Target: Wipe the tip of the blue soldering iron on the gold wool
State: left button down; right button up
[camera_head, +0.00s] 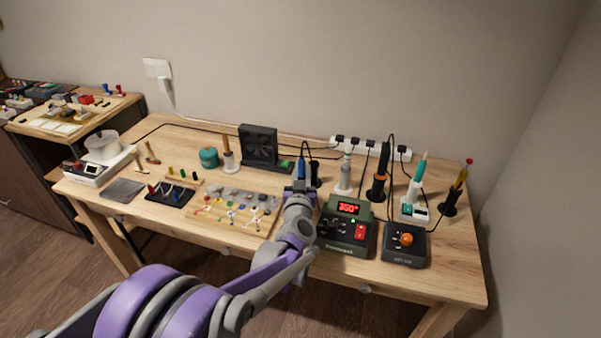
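The blue soldering iron (302,169) stands roughly upright at the back middle of the bench, its blue handle showing just beyond my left gripper. My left gripper (301,186) is at the iron, and my wrist hides the lower part of the iron and its stand. I cannot tell whether the fingers are shut on it. No gold wool is clearly visible. A round teal pot (209,157) stands at the back left, but I cannot make out what is inside. My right gripper is not in view.
A green soldering station (346,227) with a red display is right of my wrist, beside a dark control box (405,245). Several other irons stand behind them. A black fan (259,147) stands at the back, and a parts board (236,212) lies left of my arm.

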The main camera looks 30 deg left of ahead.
pick_arm(q)
jog(key=shift+d, duration=0.35)
jog(key=shift+a, duration=0.1)
